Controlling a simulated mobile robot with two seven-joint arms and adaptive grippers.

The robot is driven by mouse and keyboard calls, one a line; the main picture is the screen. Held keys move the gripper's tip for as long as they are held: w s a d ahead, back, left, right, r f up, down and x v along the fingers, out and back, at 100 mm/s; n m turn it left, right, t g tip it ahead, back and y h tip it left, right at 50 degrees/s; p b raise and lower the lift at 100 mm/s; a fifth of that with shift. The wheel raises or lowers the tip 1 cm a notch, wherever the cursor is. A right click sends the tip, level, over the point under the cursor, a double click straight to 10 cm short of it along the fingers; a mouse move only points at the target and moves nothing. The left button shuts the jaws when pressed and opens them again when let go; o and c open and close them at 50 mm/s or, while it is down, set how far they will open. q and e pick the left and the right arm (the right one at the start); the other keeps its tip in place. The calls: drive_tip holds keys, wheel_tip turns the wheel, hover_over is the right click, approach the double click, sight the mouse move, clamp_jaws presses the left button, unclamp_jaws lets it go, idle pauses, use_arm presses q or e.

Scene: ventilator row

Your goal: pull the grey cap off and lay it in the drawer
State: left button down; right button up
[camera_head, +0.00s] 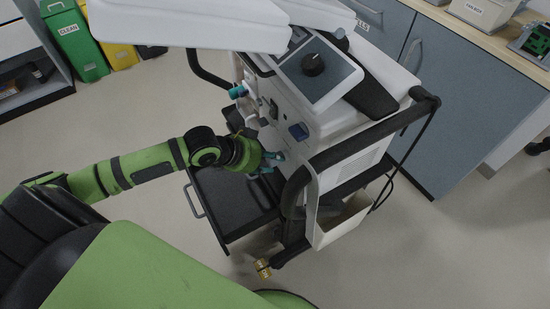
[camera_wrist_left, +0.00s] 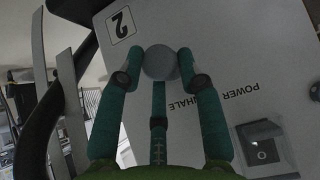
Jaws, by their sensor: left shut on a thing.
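The round grey cap (camera_wrist_left: 160,62) is on the white side panel of the ventilator (camera_head: 330,125), by the "2" label and the partly covered "EXHALE" lettering. My left gripper (camera_head: 272,160) is at that panel. In the left wrist view its teal fingers hold the cap from both sides, and the cap appears at or very near the panel. In the head view the cap is too small and covered to make out. The dark drawer (camera_head: 232,205) stands pulled out below my left gripper. My right gripper is not in view.
A black handle rail (camera_head: 350,145) and a white side bin (camera_head: 340,222) are right of the gripper. A power switch (camera_wrist_left: 263,150) is on the panel. White padded shapes (camera_head: 190,22) hang over the top. Floor left of the drawer is clear.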

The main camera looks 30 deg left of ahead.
use_arm(q)
drive_tip(key=shift+a+f+p, duration=0.1)
drive_tip(key=shift+a+p, duration=0.2)
drive_tip(key=shift+a, duration=0.1)
drive_tip(key=shift+s+a+p, duration=0.45)
drive_tip(key=shift+s+p, duration=0.05)
drive_tip(key=shift+s, duration=0.25)
drive_tip(key=shift+s+a+p, duration=0.4)
drive_tip(key=shift+s+p, duration=0.15)
drive_tip(key=shift+s, duration=0.2)
drive_tip(key=shift+s+a+p, duration=0.45)
drive_tip(key=shift+s+p, duration=0.05)
drive_tip(key=shift+s, duration=0.25)
